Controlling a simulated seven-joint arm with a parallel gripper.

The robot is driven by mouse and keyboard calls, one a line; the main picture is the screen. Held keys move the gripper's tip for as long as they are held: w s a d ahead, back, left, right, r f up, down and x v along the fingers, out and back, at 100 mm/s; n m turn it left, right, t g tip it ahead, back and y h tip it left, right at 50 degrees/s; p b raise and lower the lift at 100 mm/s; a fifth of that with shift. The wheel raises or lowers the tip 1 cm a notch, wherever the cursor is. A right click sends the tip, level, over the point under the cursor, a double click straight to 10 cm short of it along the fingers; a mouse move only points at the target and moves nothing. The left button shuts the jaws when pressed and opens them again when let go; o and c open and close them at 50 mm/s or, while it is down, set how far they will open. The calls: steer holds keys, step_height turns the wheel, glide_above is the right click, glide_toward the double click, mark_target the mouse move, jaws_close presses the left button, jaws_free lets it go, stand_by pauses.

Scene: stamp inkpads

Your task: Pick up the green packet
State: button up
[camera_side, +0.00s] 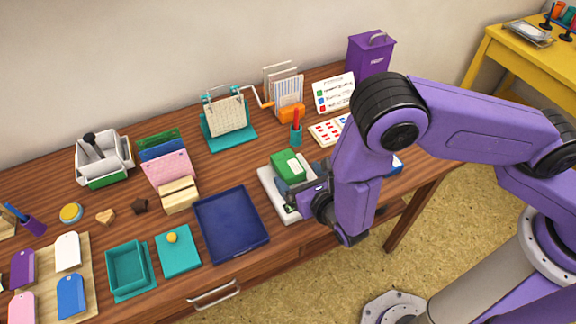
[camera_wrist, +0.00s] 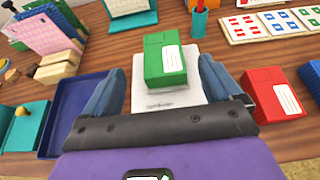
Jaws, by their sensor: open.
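The green packet (camera_side: 288,163) sits on a pale flat pad (camera_side: 269,187) near the front middle of the table. In the wrist view the green packet (camera_wrist: 164,62) has a white label and lies ahead of my gripper, roughly centred between the fingers. My gripper (camera_wrist: 161,67) is open, with one blue finger on each side and nothing held. In the side view my gripper (camera_side: 296,186) is low at the near side of the packet and hides part of it. I cannot tell whether a finger touches the packet.
A red packet (camera_wrist: 268,94) lies close to the right finger. A dark blue tray (camera_side: 231,226) is to the left of the pad. Behind stand a teal cup (camera_side: 296,138) with a red item, and a teal-based stand (camera_side: 228,130).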

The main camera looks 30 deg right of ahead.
mark_target(290, 166)
steer(key=shift+x, duration=3.95)
steer(key=shift+d+f, duration=0.1)
steer(key=shift+d, duration=0.05)
steer(key=shift+s, duration=0.1)
